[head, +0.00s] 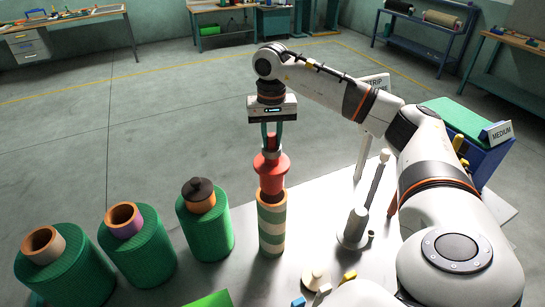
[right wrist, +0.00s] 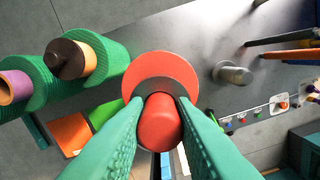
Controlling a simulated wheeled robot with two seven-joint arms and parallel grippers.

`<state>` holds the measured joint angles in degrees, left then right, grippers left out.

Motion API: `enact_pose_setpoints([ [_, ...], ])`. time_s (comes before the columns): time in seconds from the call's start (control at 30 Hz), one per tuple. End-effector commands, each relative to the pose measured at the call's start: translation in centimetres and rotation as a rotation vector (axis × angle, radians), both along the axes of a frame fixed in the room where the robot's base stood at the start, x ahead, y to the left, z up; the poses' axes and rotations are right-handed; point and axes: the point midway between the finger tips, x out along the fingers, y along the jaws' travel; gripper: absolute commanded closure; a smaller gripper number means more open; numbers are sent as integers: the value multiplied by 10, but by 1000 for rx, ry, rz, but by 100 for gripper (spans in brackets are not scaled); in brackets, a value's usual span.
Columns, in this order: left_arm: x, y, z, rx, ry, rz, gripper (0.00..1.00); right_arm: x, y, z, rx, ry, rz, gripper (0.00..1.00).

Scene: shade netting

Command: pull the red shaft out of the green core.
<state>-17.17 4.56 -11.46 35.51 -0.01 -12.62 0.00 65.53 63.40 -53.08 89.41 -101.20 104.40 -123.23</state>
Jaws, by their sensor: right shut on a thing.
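The red shaft (head: 271,174) stands upright, with a wide flange and a narrower top stub. Its lower part meets the orange rim of the green core (head: 271,232), a green and cream striped tube standing on the table. How deep the shaft sits in the core is hidden. My right gripper (head: 271,143) points straight down, its green fingers shut on the stub above the flange. In the right wrist view the shaft's round red end (right wrist: 159,122) sits between both fingers, with the flange just beyond. My left gripper is not in view.
A grey post on a round base (head: 354,232) stands to the right. A green-topped blue bin (head: 470,130) is farther right. Small coloured pieces lie at the front.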

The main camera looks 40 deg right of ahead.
Motion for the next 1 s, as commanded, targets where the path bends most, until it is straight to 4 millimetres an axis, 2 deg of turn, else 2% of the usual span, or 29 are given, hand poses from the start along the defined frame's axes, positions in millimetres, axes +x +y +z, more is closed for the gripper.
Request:
enact_pose_setpoints([
  [0.47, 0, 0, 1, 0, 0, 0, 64, 1, 0, 3, 1, -4, 0, 100],
  [1.0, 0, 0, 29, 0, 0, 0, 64, 1, 0, 39, 1, -6, 0, 100],
])
